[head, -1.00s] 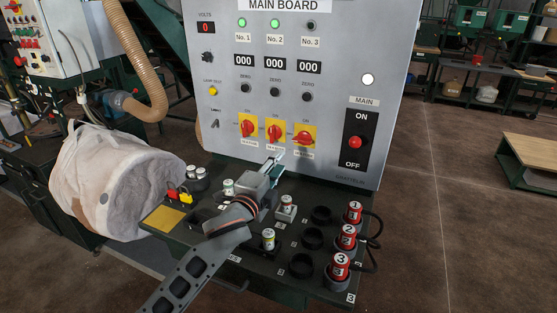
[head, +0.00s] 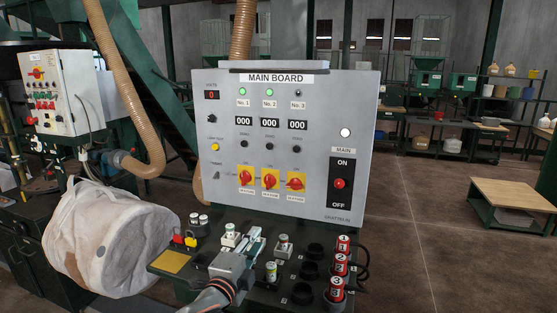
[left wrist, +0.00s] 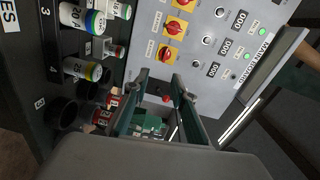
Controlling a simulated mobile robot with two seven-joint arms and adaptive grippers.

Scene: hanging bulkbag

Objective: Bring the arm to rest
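My left gripper (head: 258,238) is in front of the lower part of the main board (head: 215,170), over the console deck. In the left wrist view its two fingers (left wrist: 158,88) stand apart with nothing between them. Part of the arm behind it shows at the bottom of the head view. My right gripper is not in view. The board carries three red rotary switches on yellow plates: the left one (head: 246,178), the middle one (head: 270,180) and the right one (head: 295,182). Green lamps No. 1 and No. 2 are lit; lamp No. 3 is dark.
Red numbered plugs (head: 340,262) stand at the deck's right, beside empty black sockets (head: 311,270). White cylinders (head: 231,230) stand near the gripper. A large pale bag (head: 105,240) hangs at the left. A low wooden table (head: 515,194) stands at the right, with open floor before it.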

